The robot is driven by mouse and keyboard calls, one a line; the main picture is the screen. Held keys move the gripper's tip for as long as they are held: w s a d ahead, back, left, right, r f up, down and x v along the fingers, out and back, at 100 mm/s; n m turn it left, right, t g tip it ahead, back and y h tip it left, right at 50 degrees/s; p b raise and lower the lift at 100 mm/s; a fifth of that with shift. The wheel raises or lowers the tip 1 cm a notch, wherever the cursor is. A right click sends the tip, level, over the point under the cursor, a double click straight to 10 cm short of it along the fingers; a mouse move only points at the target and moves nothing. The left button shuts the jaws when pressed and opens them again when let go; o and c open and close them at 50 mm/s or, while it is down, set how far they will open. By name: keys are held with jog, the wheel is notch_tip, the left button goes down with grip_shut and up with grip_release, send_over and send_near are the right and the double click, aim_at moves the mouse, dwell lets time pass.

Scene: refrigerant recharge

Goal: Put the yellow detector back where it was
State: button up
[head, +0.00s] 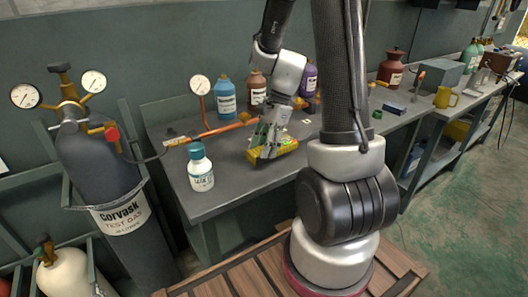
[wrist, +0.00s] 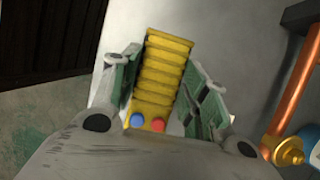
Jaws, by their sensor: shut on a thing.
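The yellow detector (head: 284,147) is at the workbench, right of the white bottle and in front of the copper pipe. In the wrist view the detector (wrist: 162,75) shows a ribbed yellow body with a blue and a red button near my palm. My gripper (head: 264,140) points down and is shut on the detector, with one finger along each side in the wrist view (wrist: 158,88). The detector is at or just above the bench top; I cannot tell whether it touches. Its underside is hidden.
A white bottle (head: 200,168) stands near the bench's front left edge. A copper pipe (head: 225,128) with a gauge (head: 200,86) runs behind. Blue (head: 226,97) and brown (head: 256,90) bottles stand at the back. A grey gas cylinder (head: 100,165) stands left of the bench.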

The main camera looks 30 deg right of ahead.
jog(key=shift+f, duration=1.05)
jog(key=o, duration=1)
jog(key=shift+f, duration=0.1)
jog(key=shift+c, duration=0.2)
jog(key=v, duration=1.2)
jog(key=s+a+r+n+t+h, duration=0.2)
jog(key=s+r+n, duration=0.3)
jog(key=s+n, duration=0.3)
jog(key=s+a+r+n+t+h, duration=0.2)
jog(key=s+r+n, duration=0.3)
jog(key=s+n, duration=0.3)
jog(key=shift+a+r+n+t, duration=0.3)
jog(key=shift+n+t, duration=0.1)
jog(key=shift+n, duration=0.4)
